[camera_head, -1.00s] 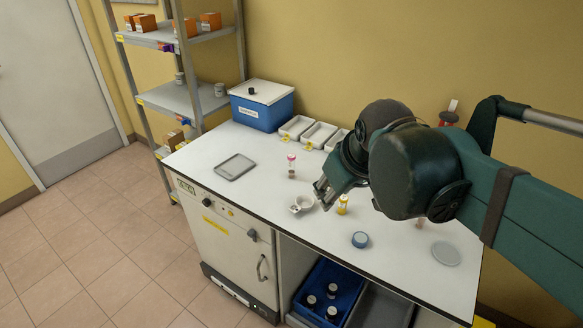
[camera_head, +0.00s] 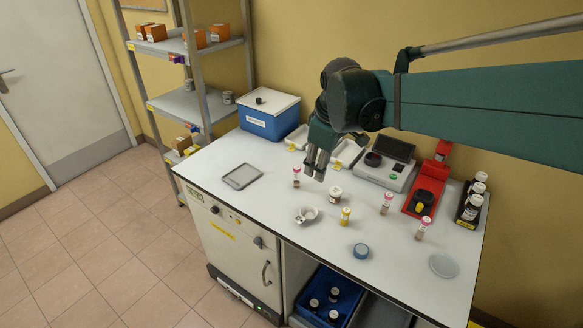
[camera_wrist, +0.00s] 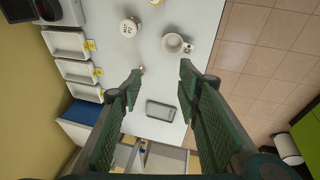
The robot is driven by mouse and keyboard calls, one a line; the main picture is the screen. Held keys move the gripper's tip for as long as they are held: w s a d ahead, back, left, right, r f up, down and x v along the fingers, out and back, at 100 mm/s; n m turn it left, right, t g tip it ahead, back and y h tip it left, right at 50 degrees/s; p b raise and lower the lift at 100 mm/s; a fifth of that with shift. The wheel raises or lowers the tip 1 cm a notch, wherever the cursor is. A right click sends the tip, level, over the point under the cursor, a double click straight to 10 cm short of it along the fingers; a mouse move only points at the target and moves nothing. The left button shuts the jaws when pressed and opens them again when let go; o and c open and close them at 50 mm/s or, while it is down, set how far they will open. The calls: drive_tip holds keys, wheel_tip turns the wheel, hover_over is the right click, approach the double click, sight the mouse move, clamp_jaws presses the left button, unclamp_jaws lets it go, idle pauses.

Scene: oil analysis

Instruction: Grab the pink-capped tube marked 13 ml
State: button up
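Three pink-capped tubes stand upright on the white bench: one near the middle (camera_head: 296,177), one further right (camera_head: 386,203), and one nearer the right front (camera_head: 424,228). Their volume marks are too small to read, so I cannot tell which is marked 13 ml. My gripper (camera_head: 315,170) is above the bench, just right of and behind the middle tube in the head view. In the wrist view the two fingers (camera_wrist: 160,75) are spread wide with nothing held between them. A small pale top (camera_wrist: 141,70) shows by the left fingertip, probably the middle tube.
White trays (camera_head: 346,152), a scale (camera_head: 385,173) and a red stand (camera_head: 428,185) line the back.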

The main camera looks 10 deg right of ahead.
drive_tip(key=w+f+n+g+p, duration=0.1)
drive_tip(key=w+n+p, duration=0.3)
drive_tip(key=w, duration=0.5)
drive_tip(key=n+g+p, duration=0.3)
drive_tip(key=n+p, duration=0.2)
drive_tip(key=p, duration=0.1)
hover_over(298, 168)
wheel_tip(298, 168, down, 8)
drive_tip(key=shift+w+r, duration=0.1)
wheel_tip(298, 168, down, 6)
drive_tip(key=shift+f, duration=0.35)
drive_tip(key=shift+f, duration=1.3)
drive_tip(key=shift+w+f, duration=0.1)
drive_tip(key=shift+f, duration=2.5)
